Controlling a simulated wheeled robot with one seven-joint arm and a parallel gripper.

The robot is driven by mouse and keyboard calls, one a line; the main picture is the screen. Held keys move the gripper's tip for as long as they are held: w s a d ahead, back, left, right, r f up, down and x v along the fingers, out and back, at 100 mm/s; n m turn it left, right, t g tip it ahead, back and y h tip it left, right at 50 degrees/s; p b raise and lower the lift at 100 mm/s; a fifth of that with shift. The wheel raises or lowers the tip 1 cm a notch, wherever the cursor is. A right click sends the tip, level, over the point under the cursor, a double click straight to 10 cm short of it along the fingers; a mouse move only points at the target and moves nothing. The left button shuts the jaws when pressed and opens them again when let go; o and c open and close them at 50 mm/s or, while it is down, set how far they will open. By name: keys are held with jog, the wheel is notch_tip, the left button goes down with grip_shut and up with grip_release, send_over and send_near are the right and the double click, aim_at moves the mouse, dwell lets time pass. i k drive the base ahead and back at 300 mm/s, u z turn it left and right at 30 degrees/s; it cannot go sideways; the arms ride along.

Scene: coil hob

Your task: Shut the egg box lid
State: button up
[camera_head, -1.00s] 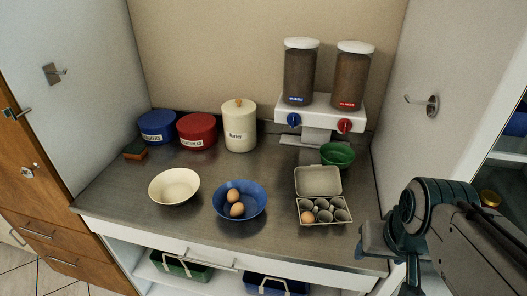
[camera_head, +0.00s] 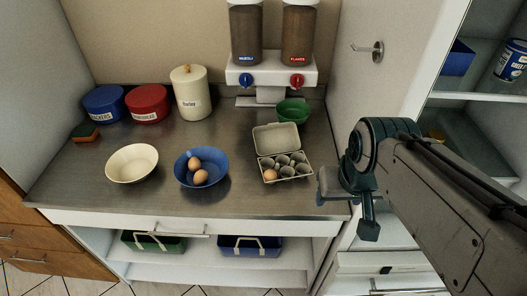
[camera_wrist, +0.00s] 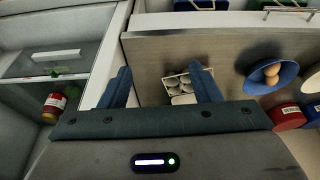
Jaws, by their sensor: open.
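The grey egg box (camera_head: 284,165) stands on the metal counter with its lid (camera_head: 276,138) raised and tilted back behind the tray. One brown egg (camera_head: 270,175) sits in the tray's front left cup, and the other cups look empty. The egg box also shows in the wrist view (camera_wrist: 176,86), upside down and between my fingers, at a distance. My gripper (camera_wrist: 164,75) is open and empty. In the head view my gripper (camera_head: 345,205) is to the right of the egg box, near the counter's front right edge, apart from the box.
A blue bowl (camera_head: 214,164) with two eggs and a cream bowl (camera_head: 132,163) stand left of the egg box. A green bowl (camera_head: 293,111) is behind the lid. The dispenser (camera_head: 270,72) stands at the back, and a side wall (camera_head: 357,75) bounds the counter's right.

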aim_at(273, 138)
jog(key=k, duration=1.2)
jog(key=u, duration=0.65)
jog(key=i, duration=1.4)
jog(key=z, duration=0.7)
